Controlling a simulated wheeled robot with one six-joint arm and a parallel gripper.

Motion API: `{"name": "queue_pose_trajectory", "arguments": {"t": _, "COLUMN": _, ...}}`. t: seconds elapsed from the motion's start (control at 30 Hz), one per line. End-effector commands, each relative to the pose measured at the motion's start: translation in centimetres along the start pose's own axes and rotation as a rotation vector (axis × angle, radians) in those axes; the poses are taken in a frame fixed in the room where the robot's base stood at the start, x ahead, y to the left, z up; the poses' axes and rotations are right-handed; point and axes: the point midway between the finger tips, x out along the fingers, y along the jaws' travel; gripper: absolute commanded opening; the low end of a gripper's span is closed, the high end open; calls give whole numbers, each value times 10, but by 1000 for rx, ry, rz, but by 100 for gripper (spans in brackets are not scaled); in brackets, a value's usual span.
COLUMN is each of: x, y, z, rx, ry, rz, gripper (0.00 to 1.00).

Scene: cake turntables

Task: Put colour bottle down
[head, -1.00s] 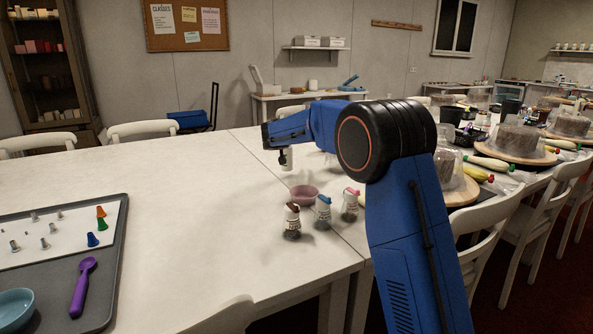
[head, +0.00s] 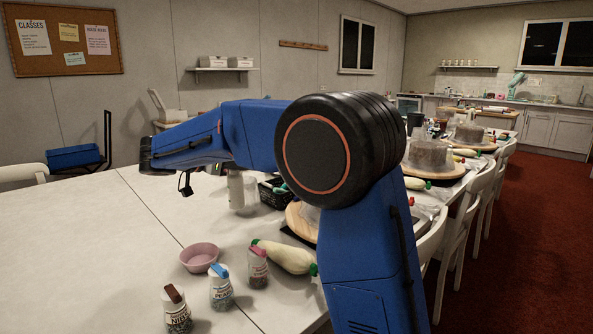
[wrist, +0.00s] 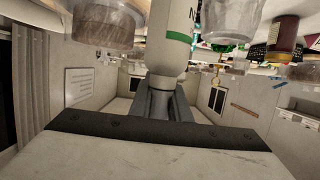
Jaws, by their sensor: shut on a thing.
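The colour bottle is white with a green band and dark lettering. In the wrist view, the bottle (wrist: 172,45) is between the fingers of my gripper (wrist: 160,98), which is shut on its narrow end; its other end runs out of the top edge. In the head view, a white bottle (head: 236,190) shows below my blue forearm, beside the dark tray, and looks like the same one. It looks upright. My forearm hides its top and my fingers there. I cannot tell whether its base touches the table.
A pink bowl (head: 200,257) and three small jars, brown-capped (head: 177,312), blue-capped (head: 221,290) and pink-capped (head: 258,268), stand near it. A piping bag (head: 285,256) lies to their right. A dark tray (head: 272,194) is behind. The white table (head: 85,260) is clear at left.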

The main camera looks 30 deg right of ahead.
Motion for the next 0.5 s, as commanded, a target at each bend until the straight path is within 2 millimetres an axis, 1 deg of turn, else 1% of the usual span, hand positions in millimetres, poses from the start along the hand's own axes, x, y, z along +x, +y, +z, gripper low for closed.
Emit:
{"name": "queue_pose_trajectory", "arguments": {"t": 0.07, "x": 1, "y": 4, "z": 6, "rx": -1, "ry": 1, "rz": 11, "gripper": 0}}
{"name": "queue_pose_trajectory", "arguments": {"t": 0.3, "x": 13, "y": 4, "z": 44, "rx": -3, "ry": 2, "rz": 12, "gripper": 0}}
{"name": "queue_pose_trajectory", "arguments": {"t": 0.4, "x": 16, "y": 4, "z": 54, "rx": -1, "ry": 2, "rz": 12, "gripper": 0}}
{"name": "queue_pose_trajectory", "arguments": {"t": 0.5, "x": 18, "y": 4, "z": 59, "rx": 0, "ry": 1, "rz": 11, "gripper": 0}}
